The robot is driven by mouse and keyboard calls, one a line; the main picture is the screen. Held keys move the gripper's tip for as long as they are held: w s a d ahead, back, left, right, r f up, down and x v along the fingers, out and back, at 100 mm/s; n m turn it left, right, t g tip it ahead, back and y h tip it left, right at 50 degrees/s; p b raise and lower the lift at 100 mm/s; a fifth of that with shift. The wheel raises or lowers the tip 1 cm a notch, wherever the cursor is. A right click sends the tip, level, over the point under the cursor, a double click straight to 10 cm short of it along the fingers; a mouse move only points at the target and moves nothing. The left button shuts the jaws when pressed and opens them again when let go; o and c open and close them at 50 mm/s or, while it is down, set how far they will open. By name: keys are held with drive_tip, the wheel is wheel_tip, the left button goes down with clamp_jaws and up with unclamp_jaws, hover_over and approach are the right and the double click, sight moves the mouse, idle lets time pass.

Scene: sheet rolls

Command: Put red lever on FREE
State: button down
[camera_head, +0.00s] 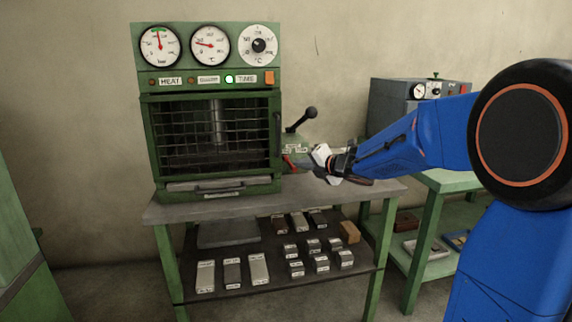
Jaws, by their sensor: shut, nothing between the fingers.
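The green press-like machine (205,110) stands on the grey table. On its right side is a green-grey housing with small white labels (296,149), too small to read here. A short red lever (290,163) shows low on this housing, just left of my gripper. A black lever with a round knob (311,113) rises above the housing. My gripper (322,157) is shut and empty at the housing's right side, close to the red lever. I cannot tell whether it touches the lever. The gripper and wrist hide part of the housing.
The grey table top (170,209) has free room in front of the machine. A lower shelf (222,290) holds several metal blocks. A grey-blue box with a dial (390,103) stands behind my arm, and a green side table (440,181) stands at the right.

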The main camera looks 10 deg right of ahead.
sight(289, 163)
drive_tip(key=shift+w+a+f+y, duration=0.1)
drive_tip(key=shift+w+y, duration=0.05)
drive_tip(key=shift+y, duration=0.15)
drive_tip(key=shift+w, duration=0.1)
drive_tip(key=x, duration=0.9)
drive_tip(key=shift+w+a+f, duration=0.15)
drive_tip(key=shift+w+f, duration=0.05)
drive_tip(key=shift+w, duration=0.15)
